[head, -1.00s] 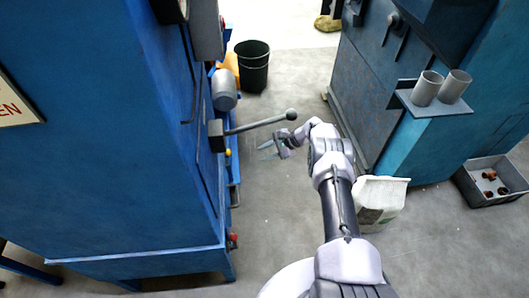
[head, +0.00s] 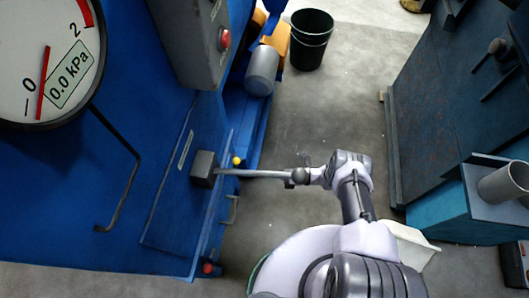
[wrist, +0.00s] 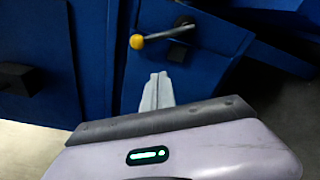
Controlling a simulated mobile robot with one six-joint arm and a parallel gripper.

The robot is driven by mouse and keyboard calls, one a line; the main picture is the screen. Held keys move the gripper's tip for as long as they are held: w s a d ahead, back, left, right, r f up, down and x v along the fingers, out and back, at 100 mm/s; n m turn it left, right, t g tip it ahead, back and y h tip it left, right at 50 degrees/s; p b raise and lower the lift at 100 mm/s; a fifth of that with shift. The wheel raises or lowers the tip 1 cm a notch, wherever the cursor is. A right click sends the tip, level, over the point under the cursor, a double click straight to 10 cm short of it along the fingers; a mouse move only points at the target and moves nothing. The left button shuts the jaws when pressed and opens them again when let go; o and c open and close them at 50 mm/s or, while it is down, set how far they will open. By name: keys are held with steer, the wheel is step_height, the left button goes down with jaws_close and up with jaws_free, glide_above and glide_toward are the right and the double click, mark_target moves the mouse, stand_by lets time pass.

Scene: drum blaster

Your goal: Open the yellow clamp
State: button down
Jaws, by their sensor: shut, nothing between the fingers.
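The yellow clamp shows in the wrist view as a yellow ball (wrist: 137,41) on a short metal lever, which runs right to a dark pivot (wrist: 183,26) on a blue panel. In the head view only a small yellow knob (head: 237,160) shows on the blue machine's side. My gripper (wrist: 157,80) is shut and empty. Its fingers point at the blue panel, below and right of the yellow ball, apart from it in the picture. In the head view my wrist is at the ball end of the long grey lever; whether it touches is unclear.
The long lever's dark ball (head: 300,175) and black block (head: 203,170) stick out from the blue machine (head: 120,170). A black bucket (head: 311,40) stands on the floor behind. A second machine (head: 430,110) stands at right. Grey floor lies between them.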

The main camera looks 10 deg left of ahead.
mark_target(231, 166)
steer(key=s+a, duration=0.1)
steer(key=a, duration=0.8)
steer(key=w, duration=0.1)
steer(key=w+r, duration=0.1)
steer(key=w+b, duration=0.1)
steer(key=shift+w+d+r, duration=0.15)
steer(key=shift+w+d, duration=0.05)
steer(key=shift+d, duration=0.05)
